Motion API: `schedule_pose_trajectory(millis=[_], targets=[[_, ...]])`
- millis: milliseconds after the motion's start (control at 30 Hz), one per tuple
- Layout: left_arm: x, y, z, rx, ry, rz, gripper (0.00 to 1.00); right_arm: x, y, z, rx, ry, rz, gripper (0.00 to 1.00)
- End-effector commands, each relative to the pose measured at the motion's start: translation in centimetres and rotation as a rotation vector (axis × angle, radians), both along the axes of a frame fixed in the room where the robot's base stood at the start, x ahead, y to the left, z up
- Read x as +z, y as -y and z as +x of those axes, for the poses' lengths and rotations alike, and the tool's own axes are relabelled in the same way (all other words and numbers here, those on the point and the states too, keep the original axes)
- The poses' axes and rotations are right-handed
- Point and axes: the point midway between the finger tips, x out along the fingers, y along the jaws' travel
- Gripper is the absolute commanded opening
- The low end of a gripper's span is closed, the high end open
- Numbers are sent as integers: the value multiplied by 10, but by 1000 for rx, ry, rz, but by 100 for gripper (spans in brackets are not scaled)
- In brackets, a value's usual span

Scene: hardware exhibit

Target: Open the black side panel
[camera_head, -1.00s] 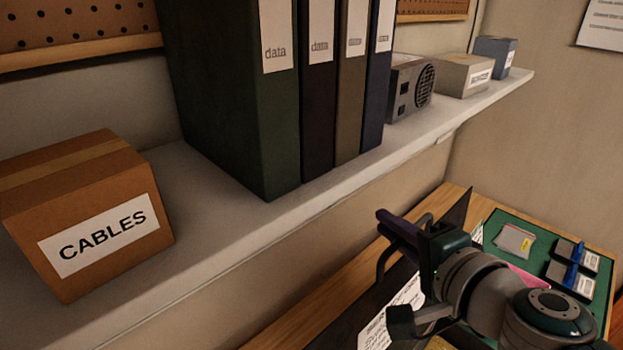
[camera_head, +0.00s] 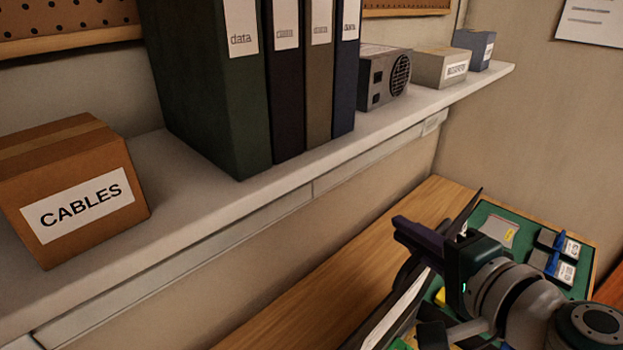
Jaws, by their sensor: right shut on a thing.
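The black side panel (camera_head: 467,212) stands tilted over the desk at the lower right, seen nearly edge-on. A white printed sheet or label (camera_head: 404,308) shows along its lower part. My right gripper (camera_head: 412,242) is at the panel's upper left side, its dark purple fingers shut on the panel, apparently at its handle; the exact contact is partly hidden by the fingers. My right wrist and arm hide part of the panel and what lies behind it. My left gripper is not in view.
A wooden desk (camera_head: 304,312) with a green mat (camera_head: 484,211) holding small parts lies below. Above runs a white shelf (camera_head: 290,172) with a cables box (camera_head: 82,205), several binders (camera_head: 215,100), a power supply (camera_head: 385,75) and small boxes. The left desktop is clear.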

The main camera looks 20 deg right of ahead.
Motion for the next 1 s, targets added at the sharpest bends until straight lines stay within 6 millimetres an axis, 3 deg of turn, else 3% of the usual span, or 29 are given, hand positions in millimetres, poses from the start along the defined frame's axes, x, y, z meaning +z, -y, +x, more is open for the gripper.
schedule_pose_trajectory(millis=[33,267,300,400,1000], targets=[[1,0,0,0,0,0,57,8,-2,3,6,17,4,0],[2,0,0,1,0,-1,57,10,-3,4,8,20,6,0],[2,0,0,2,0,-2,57,10,-3,5,7,20,7,16],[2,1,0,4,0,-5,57,9,-3,4,7,19,6,25],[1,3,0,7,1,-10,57,5,-1,2,2,10,3,25]])
